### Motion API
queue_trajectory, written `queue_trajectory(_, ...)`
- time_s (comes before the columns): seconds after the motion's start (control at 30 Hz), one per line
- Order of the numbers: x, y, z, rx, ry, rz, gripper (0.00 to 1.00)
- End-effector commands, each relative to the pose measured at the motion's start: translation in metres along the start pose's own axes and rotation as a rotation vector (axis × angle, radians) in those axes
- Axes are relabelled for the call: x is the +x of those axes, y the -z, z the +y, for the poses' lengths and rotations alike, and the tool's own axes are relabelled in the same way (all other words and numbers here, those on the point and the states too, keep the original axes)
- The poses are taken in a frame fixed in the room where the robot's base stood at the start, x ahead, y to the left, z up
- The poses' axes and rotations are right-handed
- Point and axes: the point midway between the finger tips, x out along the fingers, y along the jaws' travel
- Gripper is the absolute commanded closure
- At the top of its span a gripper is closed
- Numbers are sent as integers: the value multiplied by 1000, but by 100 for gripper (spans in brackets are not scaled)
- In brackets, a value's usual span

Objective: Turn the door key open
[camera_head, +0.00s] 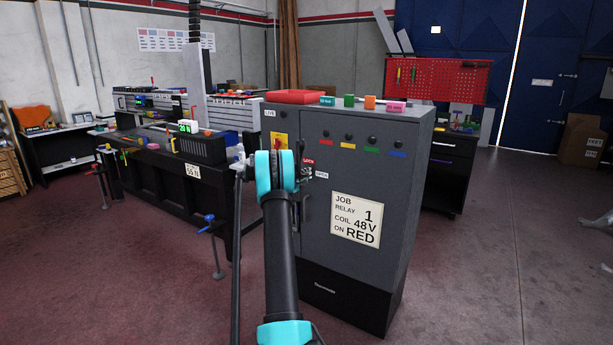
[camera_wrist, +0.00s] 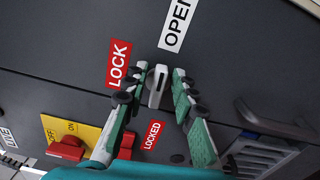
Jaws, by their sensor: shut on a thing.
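The door key (camera_wrist: 157,88) is a small light-grey handle on the face of the dark grey cabinet (camera_head: 340,125). It stands upright in the wrist view, between a red LOCK label (camera_wrist: 118,63) and a white OPEN label (camera_wrist: 175,25). A red LOCKED label (camera_wrist: 152,135) shows just below it. My gripper (camera_wrist: 161,76) is shut on the key, with one green-padded finger on each side. In the head view my arm covers the key, and the red LOCK label (camera_head: 308,162) and white OPEN label (camera_head: 321,174) show beside my gripper.
A red switch on a yellow plate (camera_wrist: 75,133) lies left of my gripper in the wrist view. A dark door handle (camera_wrist: 272,120) sticks out at the right. A red tray (camera_head: 296,97) and several coloured blocks stand on the cabinet. A black workbench (camera_head: 150,172) stands left.

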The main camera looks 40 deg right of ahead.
Motion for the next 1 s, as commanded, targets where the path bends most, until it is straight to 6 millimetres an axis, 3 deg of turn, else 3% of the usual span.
queue_trajectory(0.73,0,-1,-2,92,1,-2,100)
queue_trajectory(0.77,0,-1,-2,92,1,-2,73)
queue_trajectory(0.8,0,-1,-2,92,1,-2,68)
queue_trajectory(1.0,0,0,-2,91,0,-1,67)
